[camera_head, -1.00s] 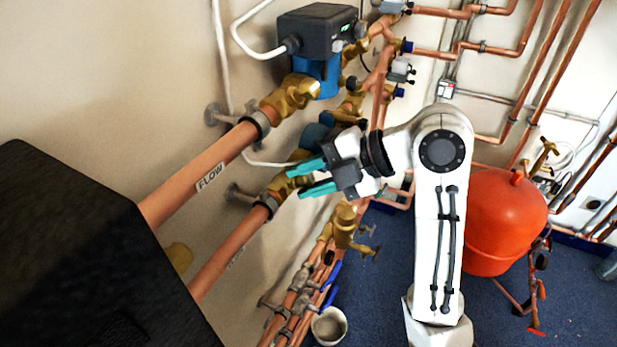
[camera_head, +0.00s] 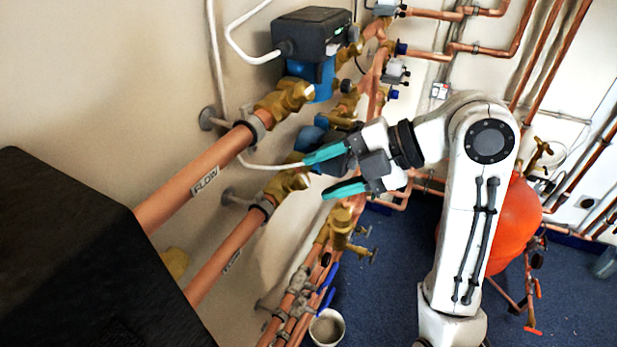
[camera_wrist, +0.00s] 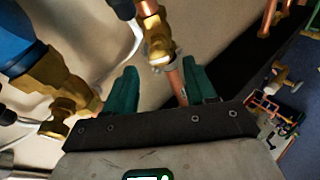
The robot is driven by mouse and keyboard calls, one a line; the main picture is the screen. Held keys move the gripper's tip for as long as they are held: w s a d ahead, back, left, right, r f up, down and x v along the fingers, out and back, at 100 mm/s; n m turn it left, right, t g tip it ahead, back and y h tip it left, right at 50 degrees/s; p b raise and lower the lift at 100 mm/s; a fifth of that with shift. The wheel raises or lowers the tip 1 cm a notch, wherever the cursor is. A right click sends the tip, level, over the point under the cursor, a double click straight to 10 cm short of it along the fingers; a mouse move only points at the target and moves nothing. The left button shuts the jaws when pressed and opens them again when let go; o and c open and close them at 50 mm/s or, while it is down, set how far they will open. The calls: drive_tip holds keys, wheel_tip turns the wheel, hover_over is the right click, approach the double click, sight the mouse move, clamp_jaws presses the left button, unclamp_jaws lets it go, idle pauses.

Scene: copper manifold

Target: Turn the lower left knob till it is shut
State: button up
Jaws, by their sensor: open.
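My gripper (camera_head: 316,176) has teal fingers spread open with nothing between them, in front of the brass fittings. In the wrist view my gripper (camera_wrist: 158,88) is also open, with a copper pipe and brass fitting (camera_wrist: 157,42) behind the gap. A brass valve body (camera_head: 287,183) sits on the lower large pipe, just left of the fingertips in the picture. Below the gripper, a brass fitting (camera_head: 341,232) carries small tap handles (camera_head: 371,254). In the wrist view a brass valve (camera_wrist: 58,84) with a small end piece stands left of the fingers. I cannot tell which piece is the lower left knob.
A black box (camera_head: 70,260) fills the near left. A pump with a dark head (camera_head: 312,32) is mounted above. Thin pipes with blue levers (camera_head: 328,283) run low along the wall, beside a bucket (camera_head: 327,328). An orange tank (camera_head: 515,225) stands behind my arm. Blue floor is clear between.

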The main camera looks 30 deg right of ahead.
drive_tip(key=shift+p+v, duration=0.8)
drive_tip(key=shift+v, duration=2.1)
drive_tip(key=s+a+f+m+g+h+p, duration=0.1)
drive_tip(key=s+a+f+m+h, duration=0.15)
drive_tip(key=f+m, duration=0.7)
drive_tip(key=s+a+f+m+g+h, duration=0.1)
drive_tip(key=s+f+m, duration=0.35)
drive_tip(key=f, duration=0.75)
drive_tip(key=s+d+f+m+g+h, duration=0.2)
drive_tip(key=s+f+m, duration=0.3)
drive_tip(key=s, duration=0.3)
drive_tip(key=s+d+f+m+g+h+p, duration=0.1)
drive_tip(key=s+d+f+m+g+h, duration=0.1)
drive_tip(key=s+f+m, duration=0.4)
drive_tip(key=shift+s+d+f+h, duration=0.2)
drive_tip(key=shift+s+f+h, duration=0.1)
drive_tip(key=shift+s+h, duration=0.7)
